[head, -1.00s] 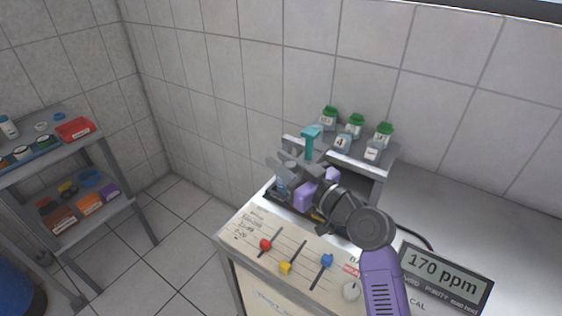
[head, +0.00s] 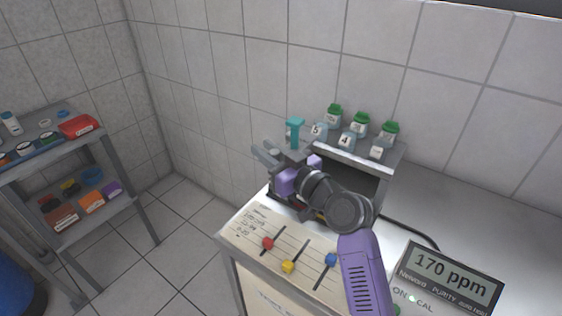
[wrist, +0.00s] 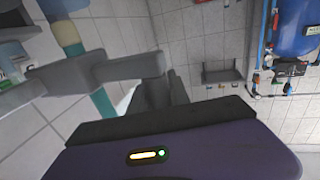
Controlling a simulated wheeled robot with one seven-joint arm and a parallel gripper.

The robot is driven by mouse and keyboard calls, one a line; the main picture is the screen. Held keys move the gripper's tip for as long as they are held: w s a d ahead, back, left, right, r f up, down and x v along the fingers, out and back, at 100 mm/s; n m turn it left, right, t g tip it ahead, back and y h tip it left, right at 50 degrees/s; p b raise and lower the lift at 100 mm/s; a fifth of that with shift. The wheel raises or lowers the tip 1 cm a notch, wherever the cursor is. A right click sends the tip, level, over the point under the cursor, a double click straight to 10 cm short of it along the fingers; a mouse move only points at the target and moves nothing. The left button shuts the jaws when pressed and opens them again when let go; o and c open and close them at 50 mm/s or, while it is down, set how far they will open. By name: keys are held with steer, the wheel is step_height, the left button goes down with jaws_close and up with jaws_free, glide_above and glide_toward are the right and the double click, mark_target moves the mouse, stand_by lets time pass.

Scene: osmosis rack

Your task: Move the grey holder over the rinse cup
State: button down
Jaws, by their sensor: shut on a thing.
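My gripper (head: 284,167) is above the left part of the bench, in front of the small shelf. It is shut on the grey holder (head: 267,154), whose grey arms stick out at the upper left. A teal probe with a T-shaped top (head: 295,131) stands upright at the holder. In the wrist view, the grey holder (wrist: 75,75) crosses the left side, with a teal and beige shaft (wrist: 103,104) passing behind it. I cannot make out the rinse cup now; my gripper and arm cover much of that part of the bench.
Several green-capped bottles (head: 360,121) and numbered vials (head: 347,141) stand on the small shelf (head: 355,162) behind. A slider panel (head: 262,228) lies in front. The meter (head: 446,275) reads 170 ppm. A separate rack (head: 40,160) stands far left, with open floor between.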

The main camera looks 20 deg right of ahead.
steer(key=shift+w+a, duration=0.6)
steer(key=shift+w, duration=0.2)
steer(key=shift+r, duration=0.1)
steer(key=c, duration=1.2)
jaws_free()
steer(key=shift+w+a, duration=0.1)
steer(key=shift+c, duration=0.2)
steer(key=shift+o, duration=0.2)
steer(key=b+v, duration=0.1)
steer(key=v, duration=0.7)
